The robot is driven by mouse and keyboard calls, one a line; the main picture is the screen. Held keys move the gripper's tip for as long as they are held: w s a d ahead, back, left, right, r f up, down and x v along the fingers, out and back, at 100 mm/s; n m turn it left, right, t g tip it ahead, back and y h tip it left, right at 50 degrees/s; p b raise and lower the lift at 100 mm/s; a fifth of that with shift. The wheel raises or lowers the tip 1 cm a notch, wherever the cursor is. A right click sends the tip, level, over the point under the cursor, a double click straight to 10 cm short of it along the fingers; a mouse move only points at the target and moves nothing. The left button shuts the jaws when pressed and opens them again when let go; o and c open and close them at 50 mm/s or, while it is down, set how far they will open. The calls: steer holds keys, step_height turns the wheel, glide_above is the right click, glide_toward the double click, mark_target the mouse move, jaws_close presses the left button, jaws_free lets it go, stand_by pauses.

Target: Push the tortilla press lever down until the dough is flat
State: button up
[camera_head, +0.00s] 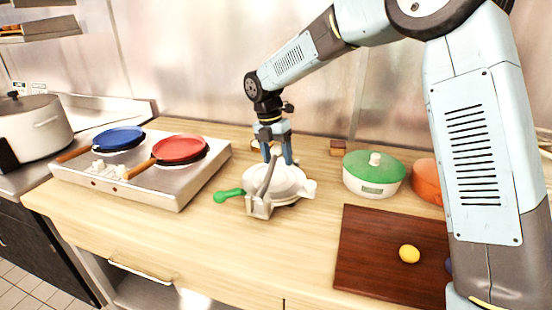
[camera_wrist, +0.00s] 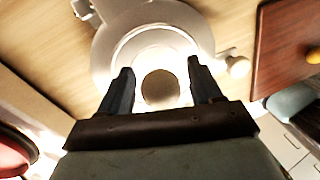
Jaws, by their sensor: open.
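The tortilla press (camera_head: 284,183), pale and round, stands on the wooden counter in the middle of the head view. A grey lever arm (camera_head: 266,178) slants up at its front, and a green handle (camera_head: 228,195) sticks out low to the left. My gripper (camera_head: 279,161) points down over the back of the press, open and empty. In the wrist view my gripper (camera_wrist: 158,66) has its two fingers spread above the press (camera_wrist: 120,40). A round tan patch (camera_wrist: 160,87) shows between them; I cannot tell surely if it is dough. Contact with the press is unclear.
A stove with a blue pan (camera_head: 119,137) and a red pan (camera_head: 180,149) stands left. A green-lidded pot (camera_head: 374,172) and an orange pot (camera_head: 427,180) stand right. A dark cutting board (camera_head: 375,262) carries a yellow ball (camera_head: 409,254). The counter front is clear.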

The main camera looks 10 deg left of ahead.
steer(key=shift+d+f, duration=0.1)
steer(key=shift+f, duration=0.35)
jaws_close()
stand_by(0.4)
steer(key=shift+r, duration=0.1)
